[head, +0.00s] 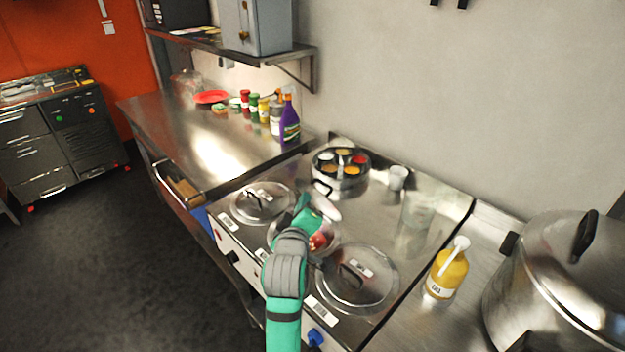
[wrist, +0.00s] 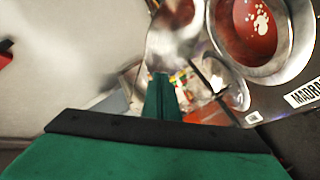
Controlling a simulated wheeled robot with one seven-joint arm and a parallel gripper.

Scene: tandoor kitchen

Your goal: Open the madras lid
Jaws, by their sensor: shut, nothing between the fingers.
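The madras pot shows in the wrist view as a round steel well (wrist: 290,50) holding red curry (wrist: 245,30) with a pale cream mark. A label reading "MADR…" (wrist: 303,93) sits beside it. In the head view the red curry (head: 319,240) shows in the middle well, partly hidden by my arm. A shiny lid (head: 325,208) stands tilted up at the back of this well; what seems to be the same lid shows in the wrist view (wrist: 172,42). My gripper (head: 303,205) is shut and empty beside the lid. Its green fingers (wrist: 163,95) overlap the lid's lower edge; contact is unclear.
Lidded wells stand left (head: 262,203) and right (head: 357,278) of the middle one. Behind are a round spice tin (head: 341,168) and a small steel cup (head: 398,177). A yellow bottle (head: 446,272) and a large pot (head: 555,290) stand at the right.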

